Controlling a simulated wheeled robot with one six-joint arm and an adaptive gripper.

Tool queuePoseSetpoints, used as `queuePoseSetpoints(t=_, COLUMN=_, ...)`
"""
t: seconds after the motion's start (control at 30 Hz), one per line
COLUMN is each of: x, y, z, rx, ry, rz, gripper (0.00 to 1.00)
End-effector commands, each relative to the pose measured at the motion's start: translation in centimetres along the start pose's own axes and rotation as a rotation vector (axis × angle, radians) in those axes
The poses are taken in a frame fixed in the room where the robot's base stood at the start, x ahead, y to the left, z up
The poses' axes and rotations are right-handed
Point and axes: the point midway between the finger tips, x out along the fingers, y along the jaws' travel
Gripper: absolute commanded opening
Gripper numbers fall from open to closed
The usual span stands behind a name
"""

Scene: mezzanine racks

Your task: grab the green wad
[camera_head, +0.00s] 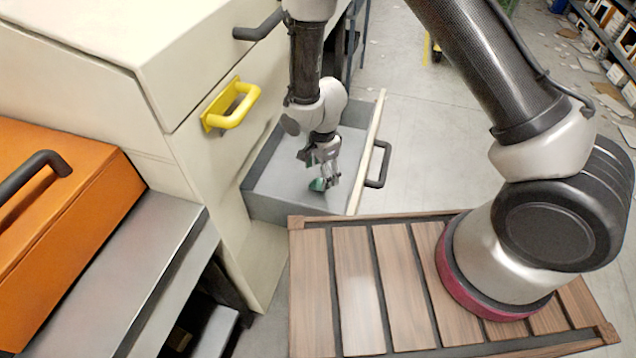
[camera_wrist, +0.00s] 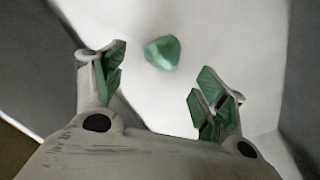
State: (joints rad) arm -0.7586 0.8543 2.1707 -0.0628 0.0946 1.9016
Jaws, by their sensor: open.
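The green wad (camera_wrist: 162,53) lies on the pale floor of an open drawer, a small rounded lump. In the wrist view it sits ahead of my gripper (camera_wrist: 160,95), between the lines of the two fingers and a little nearer the left one. The fingers are spread, with green pads, and nothing is between them. In the head view my gripper (camera_head: 325,180) reaches down into the drawer (camera_head: 262,207). The wad (camera_head: 317,185) shows there as a small green patch at the fingertips, partly hidden by them. I cannot tell there whether they touch.
The drawer's walls and its front with a dark handle (camera_head: 379,164) surround my gripper. A cream cabinet (camera_head: 160,90) with a yellow handle (camera_head: 232,106) stands to the left. An orange drawer unit (camera_head: 60,220) is at far left. Open floor lies beyond the drawer.

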Motion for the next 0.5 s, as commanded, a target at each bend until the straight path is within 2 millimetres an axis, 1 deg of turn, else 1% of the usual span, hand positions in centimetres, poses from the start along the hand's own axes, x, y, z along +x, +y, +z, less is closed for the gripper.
queuePoseSetpoints(t=0.1, x=2.0, y=0.2, z=0.3, rx=-0.003, ry=0.001, rz=0.004, gripper=0.72)
queuePoseSetpoints(t=0.23, x=3.8, y=0.2, z=0.4, rx=0.0, ry=-0.002, rz=0.003, gripper=0.72)
queuePoseSetpoints(t=0.33, x=4.3, y=0.1, z=0.4, rx=-0.001, ry=-0.004, rz=0.002, gripper=0.72)
queuePoseSetpoints(t=0.5, x=4.3, y=0.1, z=0.4, rx=-0.001, ry=-0.004, rz=0.002, gripper=0.72)
